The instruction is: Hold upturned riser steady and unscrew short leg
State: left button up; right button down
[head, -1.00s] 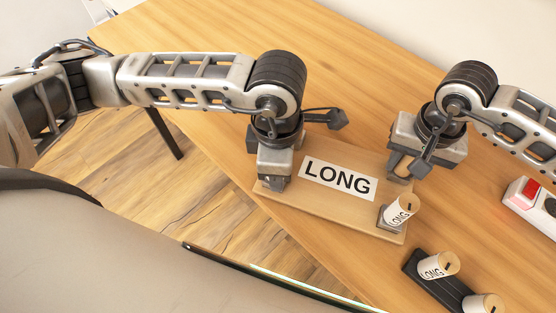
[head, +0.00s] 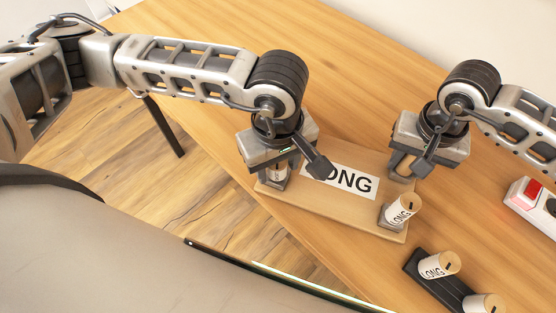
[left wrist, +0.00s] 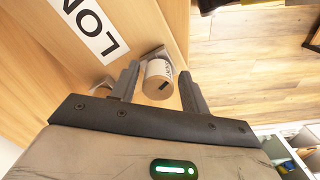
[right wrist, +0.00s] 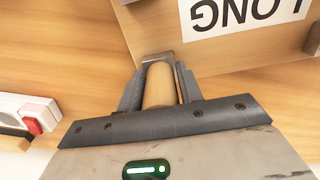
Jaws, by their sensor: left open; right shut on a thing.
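The upturned riser (head: 330,217) is a wooden board with a LONG label (head: 352,183), lying on the table. A leg labelled LONG (head: 400,210) stands in a grey socket at its near right corner. My left gripper (left wrist: 160,86) is open around a pale round leg (left wrist: 158,82) at the riser's left end; this leg (head: 278,173) is partly hidden in the head view. No lettering shows on that leg.
A black rack (head: 423,273) at the near right holds two legs, one labelled LONG (head: 438,265). A white box with a red button (head: 531,190) sits at the right edge. The table (head: 330,75) behind the riser is clear. The table's front edge runs close to the riser.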

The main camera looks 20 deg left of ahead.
pick_arm(q)
jog(key=m, duration=0.4)
jog(key=shift+a, duration=0.1)
jog(key=m, duration=0.5)
jog(key=shift+a, duration=0.1)
grip_shut()
jog(key=n, duration=0.4)
jog(key=shift+n, duration=0.3)
jog(key=n, duration=0.5)
pick_arm(e)
jog(key=shift+d, duration=0.1)
jog(key=shift+w, duration=0.1)
